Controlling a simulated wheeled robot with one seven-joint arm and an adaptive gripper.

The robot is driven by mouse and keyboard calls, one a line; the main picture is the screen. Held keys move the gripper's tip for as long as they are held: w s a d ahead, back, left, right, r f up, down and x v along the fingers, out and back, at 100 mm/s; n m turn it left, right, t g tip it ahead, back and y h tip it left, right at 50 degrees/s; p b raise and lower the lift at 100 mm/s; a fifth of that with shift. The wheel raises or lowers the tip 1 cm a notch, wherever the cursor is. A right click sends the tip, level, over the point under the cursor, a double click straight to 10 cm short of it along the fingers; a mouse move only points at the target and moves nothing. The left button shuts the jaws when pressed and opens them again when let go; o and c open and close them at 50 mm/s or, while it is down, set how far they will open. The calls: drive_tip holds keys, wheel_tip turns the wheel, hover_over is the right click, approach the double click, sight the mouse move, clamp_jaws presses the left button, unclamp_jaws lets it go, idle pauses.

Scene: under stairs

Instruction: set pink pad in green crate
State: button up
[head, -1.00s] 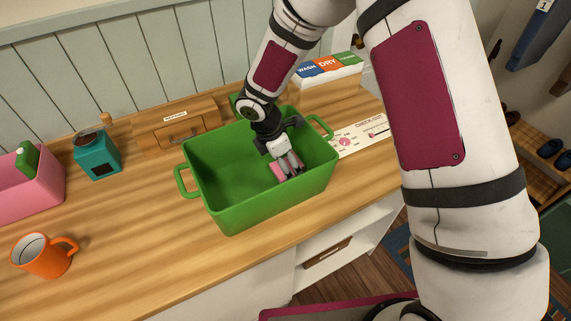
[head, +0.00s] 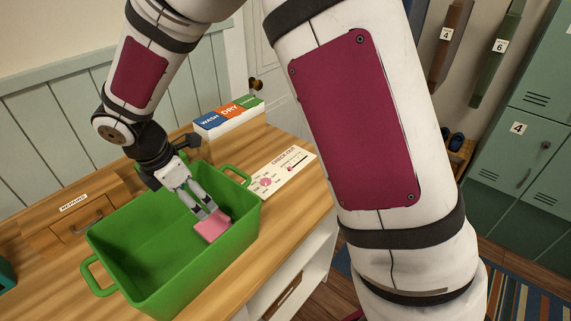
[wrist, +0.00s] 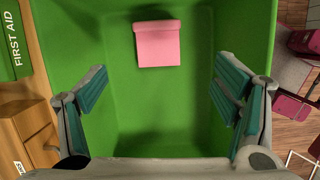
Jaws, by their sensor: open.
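The green crate (head: 119,240) stands on the wooden counter. The pink pad (head: 212,226) is inside it, towards the right end. In the wrist view the pink pad (wrist: 158,47) shows against the crate's green interior, apart from both fingers. Whether it lies flat or leans on the wall is hard to tell. My gripper (head: 206,212) points down into the crate, its fingertips near the pad in the head view. In the wrist view my gripper (wrist: 161,90) is wide open, with nothing between its fingers.
A wash/dry/store sign block (head: 229,115) and a check-out card (head: 275,173) are behind and right of the crate. A wooden drawer box (head: 70,216) stands behind its left side. In the wrist view a green first aid item (wrist: 12,46) is beside the crate.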

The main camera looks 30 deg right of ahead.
drive_tip(key=s+d+r+m+t, duration=0.1)
drive_tip(key=s+d+r+m, duration=0.45)
drive_tip(key=r, duration=0.25)
drive_tip(key=s+d+r+m+t, duration=0.1)
drive_tip(key=s+d+r+m, duration=0.3)
drive_tip(key=d+r+m, duration=0.25)
drive_tip(key=s+d+r+m+t+y, duration=0.1)
drive_tip(key=s+d+r+m, duration=0.1)
drive_tip(key=s+m, duration=0.3)
drive_tip(key=s+d+r+m+t+y, duration=0.1)
drive_tip(key=s+d+r+m+y, duration=0.1)
drive_tip(key=s, duration=0.5)
drive_tip(key=shift+s+r+m, duration=0.2)
drive_tip(key=shift+r+m, duration=0.6)
drive_tip(key=shift+m, duration=0.6)
